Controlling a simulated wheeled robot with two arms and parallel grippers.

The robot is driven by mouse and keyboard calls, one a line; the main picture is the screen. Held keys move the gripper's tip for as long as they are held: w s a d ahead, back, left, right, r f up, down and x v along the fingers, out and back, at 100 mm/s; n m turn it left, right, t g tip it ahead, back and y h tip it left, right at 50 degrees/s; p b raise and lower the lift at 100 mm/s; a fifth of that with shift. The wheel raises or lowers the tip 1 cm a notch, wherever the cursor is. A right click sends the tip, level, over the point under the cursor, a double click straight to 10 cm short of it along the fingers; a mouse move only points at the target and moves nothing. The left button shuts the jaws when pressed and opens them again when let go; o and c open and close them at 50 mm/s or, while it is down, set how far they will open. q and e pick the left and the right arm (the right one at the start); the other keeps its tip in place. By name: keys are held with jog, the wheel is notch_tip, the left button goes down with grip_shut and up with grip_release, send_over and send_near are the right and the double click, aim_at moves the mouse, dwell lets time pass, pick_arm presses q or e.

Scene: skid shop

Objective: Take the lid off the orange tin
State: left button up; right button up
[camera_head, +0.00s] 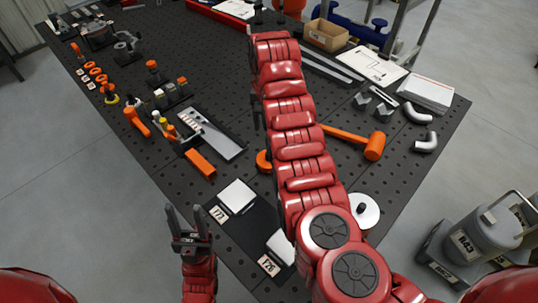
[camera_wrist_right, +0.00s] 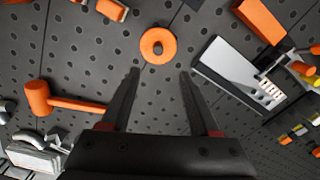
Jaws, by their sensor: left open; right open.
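A round orange thing (camera_head: 263,160), likely the orange tin, lies on the black perforated table, mostly hidden behind my right arm in the head view. In the right wrist view this round orange thing (camera_wrist_right: 158,35) shows from above with a small dark spot at its centre; I cannot tell knob from hole. My right gripper (camera_wrist_right: 159,76) is open and empty, its fingertips pointing toward the orange round and apart from it in the picture. My left gripper (camera_head: 185,210) is open and empty at the table's near left edge.
A pale disc with a black knob (camera_head: 364,211) sits right of my right arm. An orange mallet (camera_head: 374,146), grey pipe elbows (camera_head: 426,144) and an orange block (camera_head: 200,163) lie around.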

send_over(267, 153)
jog(key=f, duration=0.4)
jog(key=shift+w+d+f, duration=0.1)
jog(key=shift+w+d, duration=0.05)
jog(key=shift+d, duration=0.1)
jog(key=shift+a+f+p, duration=0.25)
jog(key=shift+f+p, duration=0.2)
jog(key=shift+f, duration=0.85)
jog(key=f+p, duration=0.3)
jog(key=shift+s+d+f, duration=0.2)
jog(key=shift+d+f, duration=0.05)
jog(key=shift+f, duration=0.15)
jog(key=shift+w+f, duration=0.1)
jog(key=shift+f, duration=0.75)
grip_shut()
